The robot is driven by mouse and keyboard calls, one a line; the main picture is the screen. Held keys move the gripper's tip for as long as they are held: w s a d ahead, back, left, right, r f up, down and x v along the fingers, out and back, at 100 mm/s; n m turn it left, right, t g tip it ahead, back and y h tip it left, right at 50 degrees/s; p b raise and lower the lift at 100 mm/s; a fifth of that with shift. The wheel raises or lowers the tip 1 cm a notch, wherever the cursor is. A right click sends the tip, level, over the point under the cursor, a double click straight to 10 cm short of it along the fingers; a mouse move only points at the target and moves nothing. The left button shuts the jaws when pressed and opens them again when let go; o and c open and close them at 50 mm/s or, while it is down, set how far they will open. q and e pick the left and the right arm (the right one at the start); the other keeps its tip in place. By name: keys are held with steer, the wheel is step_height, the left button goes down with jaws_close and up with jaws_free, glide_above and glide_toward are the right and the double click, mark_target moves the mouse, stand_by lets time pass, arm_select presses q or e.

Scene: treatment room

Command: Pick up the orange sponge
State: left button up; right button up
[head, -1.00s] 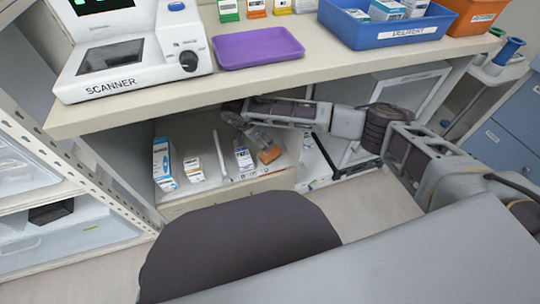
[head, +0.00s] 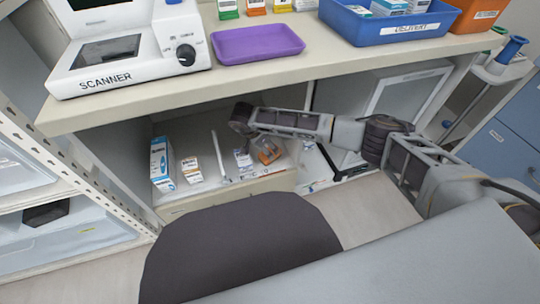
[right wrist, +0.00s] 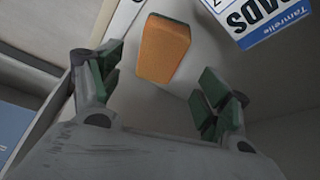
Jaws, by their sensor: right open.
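The orange sponge (head: 268,154) lies on the low shelf under the counter, partly covered by my right gripper (head: 265,150) in the head view. In the right wrist view the sponge (right wrist: 163,50) is in front of the right gripper (right wrist: 160,85), in line with the gap between its green-padded fingers. The fingers are spread apart with nothing held between them. The sponge appears slightly beyond the fingertips; I cannot tell the exact distance. My left gripper is not in view.
A white-and-blue pads box (right wrist: 262,18) stands close to the sponge. Several other boxes, including a tall blue-and-white one (head: 162,165), stand left on the shelf. The counter (head: 340,78) overhangs the arm and holds a scanner (head: 125,50), purple tray (head: 258,44) and blue bin (head: 390,30).

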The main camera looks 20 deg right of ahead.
steer(key=shift+b+x, duration=1.4)
steer(key=shift+x, duration=1.1)
steer(key=shift+f, duration=0.1)
steer(key=shift+f, duration=0.25)
steer(key=c, duration=0.8)
